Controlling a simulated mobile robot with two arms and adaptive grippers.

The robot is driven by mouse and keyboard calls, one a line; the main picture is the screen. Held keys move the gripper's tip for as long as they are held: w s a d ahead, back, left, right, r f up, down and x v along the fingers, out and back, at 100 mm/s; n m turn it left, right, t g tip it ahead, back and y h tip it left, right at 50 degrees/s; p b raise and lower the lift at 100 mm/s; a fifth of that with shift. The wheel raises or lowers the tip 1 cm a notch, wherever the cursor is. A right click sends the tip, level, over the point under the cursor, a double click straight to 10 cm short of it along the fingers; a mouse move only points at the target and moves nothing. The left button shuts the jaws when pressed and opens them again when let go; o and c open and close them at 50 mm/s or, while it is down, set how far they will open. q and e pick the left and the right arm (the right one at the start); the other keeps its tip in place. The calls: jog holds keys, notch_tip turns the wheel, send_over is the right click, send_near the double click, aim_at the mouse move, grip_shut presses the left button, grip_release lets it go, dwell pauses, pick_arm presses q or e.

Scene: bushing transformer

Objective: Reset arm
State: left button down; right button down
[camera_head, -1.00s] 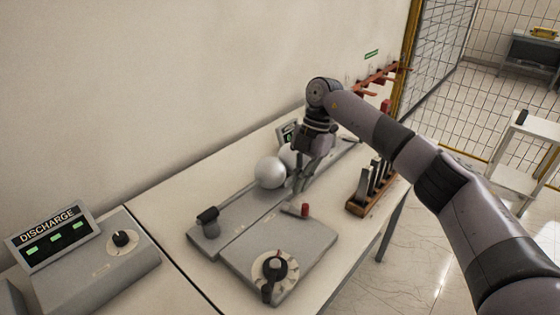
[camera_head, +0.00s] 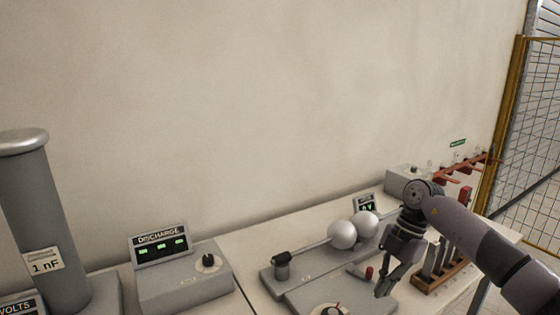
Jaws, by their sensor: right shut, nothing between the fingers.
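My right arm comes in from the right edge and bends down over the table. My right gripper (camera_head: 384,287) points down, shut and empty, just right of a small red knob (camera_head: 369,273) on the grey sphere-gap device. Whether it touches the device cannot be told. Two silvery spheres (camera_head: 343,234) sit close together on that device, left of the gripper. My left gripper is not in view.
A discharge box (camera_head: 186,283) with green displays stands left on the white table. A tall grey cylinder marked 1 nF (camera_head: 50,220) is at far left. A wooden rack (camera_head: 441,276) with dark upright pieces stands right of the gripper. A mesh fence (camera_head: 535,140) is at right.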

jog(key=s+a+f+n+t+y, duration=0.2)
jog(key=a+y, duration=0.5)
jog(key=a, duration=1.2)
jog(key=a+r+m+t+y, duration=0.4)
jog(key=a+r+t+y, duration=0.4)
jog(key=r+t, duration=0.1)
jog(key=d+f+m+t+h, duration=0.2)
jog(key=d+m+t+h, duration=0.75)
jog(key=m, duration=0.25)
jog(key=s+d+f+m+g+h, duration=0.2)
jog(key=s+d+f+m+h, duration=0.15)
jog(key=d+f, duration=0.2)
jog(key=s+d+f+m+g+h, duration=0.25)
jog(key=d+f+m+h, duration=0.2)
jog(key=f, duration=0.25)
jog(key=s+d+f+g, duration=0.2)
jog(key=s+f+g, duration=0.35)
jog(key=s, duration=0.65)
jog(key=s+d+f+g, duration=0.3)
jog(key=s+f+g, duration=0.25)
jog(key=s, duration=0.75)
notch_tip(320, 180, down, 26)
jog(key=s+g, duration=0.1)
jog(key=s+d+f+g+h, duration=0.1)
jog(key=s+d+f, duration=0.1)
jog(key=s+f, duration=1.5)
jog(key=shift+s+d+f+b, duration=0.3)
jog(key=shift+f+b, duration=0.1)
jog(key=shift+f, duration=0.15)
